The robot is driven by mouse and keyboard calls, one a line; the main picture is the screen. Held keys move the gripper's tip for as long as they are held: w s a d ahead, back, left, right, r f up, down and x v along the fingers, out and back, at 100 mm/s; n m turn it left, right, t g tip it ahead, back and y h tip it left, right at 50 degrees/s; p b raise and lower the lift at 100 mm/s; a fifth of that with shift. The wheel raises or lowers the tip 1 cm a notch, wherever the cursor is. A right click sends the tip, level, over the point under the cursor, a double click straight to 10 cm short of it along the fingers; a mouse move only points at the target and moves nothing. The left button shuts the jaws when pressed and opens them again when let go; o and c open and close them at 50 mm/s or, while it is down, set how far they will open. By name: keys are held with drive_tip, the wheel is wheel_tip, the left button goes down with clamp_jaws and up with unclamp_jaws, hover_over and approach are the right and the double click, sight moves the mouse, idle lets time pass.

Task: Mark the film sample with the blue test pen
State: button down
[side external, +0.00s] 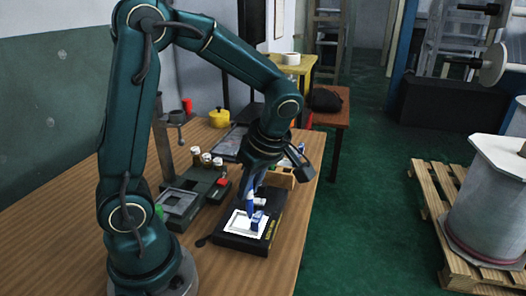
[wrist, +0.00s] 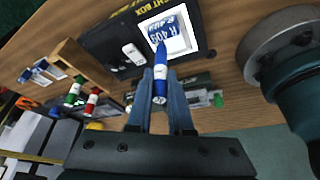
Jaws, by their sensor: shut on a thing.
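My gripper (wrist: 160,82) is shut on the blue test pen (wrist: 160,68), a blue pen with a white band. In the side view the pen (side external: 250,203) points down from my gripper (side external: 254,184) over the light box. The film sample (wrist: 168,32) is a blue lettered piece on the lit white panel of the black light box (wrist: 105,38). It also shows in the side view (side external: 258,221), on the light box (side external: 240,244). The pen's tip is at the sample's near edge; I cannot tell whether it touches.
A wooden pen rack (wrist: 66,58) stands beside the light box, with a green pen (wrist: 74,91) and a red pen (wrist: 91,103) near it. A green device (side external: 190,194) with several white-topped parts stands left of the box. The bench front (side external: 232,280) is clear.

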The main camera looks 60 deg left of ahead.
drive_tip(key=shift+r, duration=3.4)
drive_tip(key=shift+s+d+f, duration=0.3)
drive_tip(key=shift+f, duration=0.75)
drive_tip(key=shift+s+d+f, duration=0.25)
drive_tip(key=shift+d+f, duration=0.05)
drive_tip(key=shift+f, duration=0.75)
drive_tip(key=shift+s+d+f, duration=0.3)
drive_tip(key=shift+f, duration=0.75)
drive_tip(key=shift+f, duration=0.35)
drive_tip(key=shift+w+a, duration=0.85)
drive_tip(key=shift+a, duration=0.05)
drive_tip(key=shift+r, duration=0.1)
